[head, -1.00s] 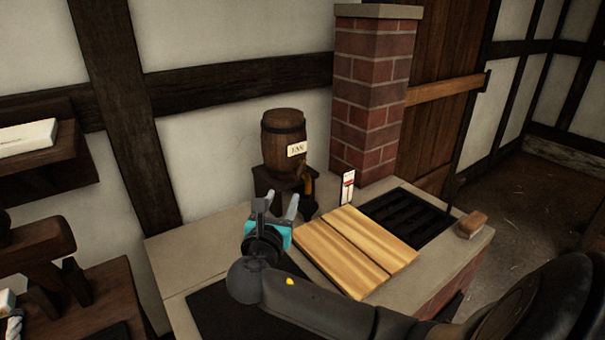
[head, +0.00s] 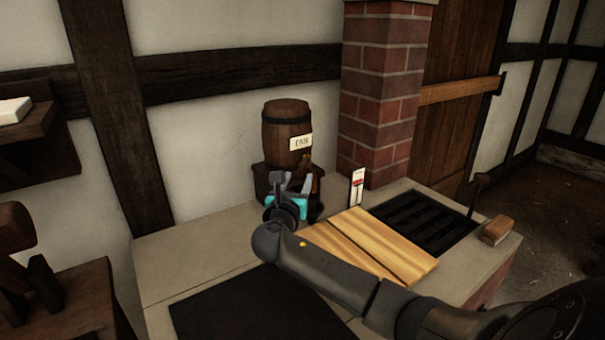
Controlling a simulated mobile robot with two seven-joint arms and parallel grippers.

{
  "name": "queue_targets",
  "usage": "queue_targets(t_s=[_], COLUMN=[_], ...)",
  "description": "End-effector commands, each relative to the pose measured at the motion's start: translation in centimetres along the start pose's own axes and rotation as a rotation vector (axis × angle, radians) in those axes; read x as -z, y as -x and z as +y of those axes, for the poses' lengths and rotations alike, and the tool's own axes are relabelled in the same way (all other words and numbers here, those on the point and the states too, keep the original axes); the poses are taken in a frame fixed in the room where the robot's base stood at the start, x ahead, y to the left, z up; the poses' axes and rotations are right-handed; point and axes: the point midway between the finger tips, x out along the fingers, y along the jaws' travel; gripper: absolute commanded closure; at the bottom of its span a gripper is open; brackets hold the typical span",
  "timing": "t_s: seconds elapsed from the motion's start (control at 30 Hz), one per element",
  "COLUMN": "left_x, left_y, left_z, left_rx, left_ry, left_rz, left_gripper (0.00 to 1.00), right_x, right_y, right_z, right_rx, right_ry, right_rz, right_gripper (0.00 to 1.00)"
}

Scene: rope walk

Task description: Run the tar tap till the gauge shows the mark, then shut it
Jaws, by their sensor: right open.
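The tar barrel (head: 285,128), brown with a dark hoop and a white label, stands on a dark wooden stand (head: 262,181) at the back of the stone-topped bench. Its wooden tap (head: 306,166) is low on the front, partly hidden by my right gripper. The gauge (head: 357,188), a small white upright plate with a red mark, stands right of the barrel; I cannot read its level. My right gripper (head: 292,182) is open, its fingers pointing at the tap, close in front of the stand. I cannot tell whether it touches the tap. My left gripper is not in view.
Light wooden boards (head: 370,245) lie on the bench beside a black grate (head: 424,220). A wooden block (head: 496,230) sits at the right edge. A brick pillar (head: 381,95) rises behind. A dark flat panel (head: 255,308) lies at the front.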

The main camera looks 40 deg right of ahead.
Motion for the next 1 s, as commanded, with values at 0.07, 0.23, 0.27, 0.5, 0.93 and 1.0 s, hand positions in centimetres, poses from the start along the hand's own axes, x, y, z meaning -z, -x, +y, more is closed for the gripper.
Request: queue_targets(t_s=[0.07, 0.23, 0.27, 0.5, 0.93, 1.0], left_x=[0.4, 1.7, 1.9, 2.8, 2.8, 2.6], left_y=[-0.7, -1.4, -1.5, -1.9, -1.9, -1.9], left_z=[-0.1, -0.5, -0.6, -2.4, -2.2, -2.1], left_rx=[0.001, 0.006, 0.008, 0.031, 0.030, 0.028], left_ry=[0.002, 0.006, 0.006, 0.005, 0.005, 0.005], left_rz=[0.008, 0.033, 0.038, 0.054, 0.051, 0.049], left_gripper=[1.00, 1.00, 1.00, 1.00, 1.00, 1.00], right_x=[0.1, 0.1, 0.1, 0.1, 0.0, 0.0], right_y=[-1.7, -4.2, -4.6, -6.3, -6.5, -6.5], right_z=[-0.1, -0.1, -0.1, -0.1, 0.0, 0.0], right_rx=[0.004, 0.004, 0.003, 0.001, 0.000, 0.000], right_ry=[-0.001, -0.002, -0.002, -0.002, -0.001, -0.001], right_rz=[-0.002, -0.001, -0.001, 0.001, 0.000, 0.000], right_gripper=[0.49, 0.49, 0.49, 0.49, 0.59, 0.67])
